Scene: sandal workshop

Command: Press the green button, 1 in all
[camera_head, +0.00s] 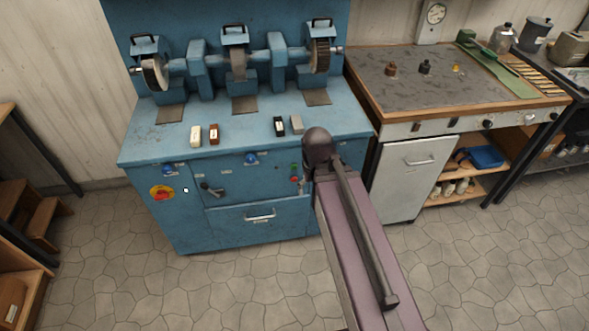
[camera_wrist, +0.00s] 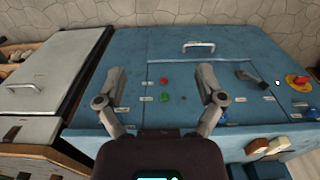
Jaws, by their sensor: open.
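The green button (camera_head: 293,167) is small and sits on the front of the blue grinding machine (camera_head: 160,140), just left of my arm in the head view. It also shows in the wrist view (camera_wrist: 166,98), between my fingers. A red button (camera_head: 295,179) is close below it in the head view; it also shows in the wrist view (camera_wrist: 164,80). My gripper (camera_wrist: 161,72) is open and empty, with its two fingers spread on either side of both buttons in the picture. The gap between fingertips and panel cannot be told. In the head view my arm hides the gripper.
A red and yellow switch (camera_head: 161,192), a lever (camera_head: 211,190) and blue knobs share the front. A drawer handle (camera_head: 260,215) sticks out below. A workbench (camera_head: 400,125) with a white cabinet stands at right. The floor in front is clear.

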